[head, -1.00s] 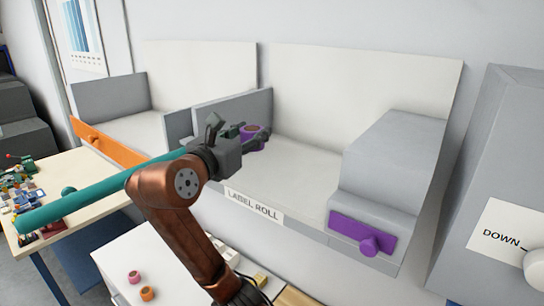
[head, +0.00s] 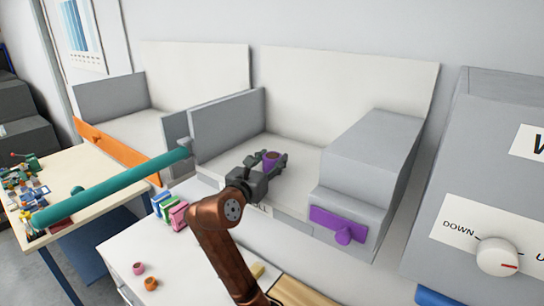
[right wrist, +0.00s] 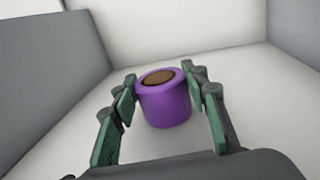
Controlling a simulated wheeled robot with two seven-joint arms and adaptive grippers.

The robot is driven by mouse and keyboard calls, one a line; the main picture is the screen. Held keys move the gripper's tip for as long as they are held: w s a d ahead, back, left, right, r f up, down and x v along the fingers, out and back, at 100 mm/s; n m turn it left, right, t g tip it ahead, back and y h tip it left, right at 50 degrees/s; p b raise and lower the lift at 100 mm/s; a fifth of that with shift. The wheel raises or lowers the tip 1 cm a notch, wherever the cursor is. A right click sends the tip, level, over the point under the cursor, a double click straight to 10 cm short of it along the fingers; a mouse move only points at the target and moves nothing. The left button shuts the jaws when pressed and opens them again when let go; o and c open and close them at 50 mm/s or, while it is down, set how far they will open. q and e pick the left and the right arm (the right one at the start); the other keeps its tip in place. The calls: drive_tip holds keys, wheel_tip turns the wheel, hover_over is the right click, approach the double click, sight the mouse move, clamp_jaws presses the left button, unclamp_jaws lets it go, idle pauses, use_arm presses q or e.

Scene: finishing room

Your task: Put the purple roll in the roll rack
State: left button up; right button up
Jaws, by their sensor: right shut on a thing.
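The purple roll (head: 270,159), a short cylinder with a brown core, is between the fingers of my right gripper (head: 273,164). In the right wrist view the roll (right wrist: 165,103) stands upright between the two green-padded fingers (right wrist: 163,98), which are shut on it. It is over the pale floor of the label roll bay (head: 305,160); I cannot tell whether it touches that floor. My left gripper is not in view. I cannot make out for certain which thing is the roll rack.
A grey block with a purple plate and knob (head: 338,224) bounds the bay at right, a grey partition (head: 228,122) at left. A teal bar (head: 110,184) crosses at left. A pink roll (head: 138,268) and an orange roll (head: 150,284) stand on the white cabinet (head: 112,250).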

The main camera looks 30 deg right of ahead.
drive_tip(key=shift+w+f, duration=0.15)
drive_tip(key=shift+w, duration=0.25)
drive_tip(key=shift+s, duration=0.4)
drive_tip(key=o, duration=1)
drive_tip(key=shift+w+f, duration=0.1)
drive_tip(key=shift+c, duration=0.2)
drive_tip(key=shift+o, duration=1.1)
drive_tip(key=shift+w, duration=0.2)
drive_tip(key=shift+s, duration=0.25)
drive_tip(key=shift+a+r, duration=0.15)
drive_tip(key=shift+r, duration=0.1)
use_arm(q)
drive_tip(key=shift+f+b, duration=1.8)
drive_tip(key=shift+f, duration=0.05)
use_arm(e)
drive_tip(key=v, duration=1.1)
drive_tip(key=shift+s+a, duration=0.2)
drive_tip(key=shift+a, duration=0.1)
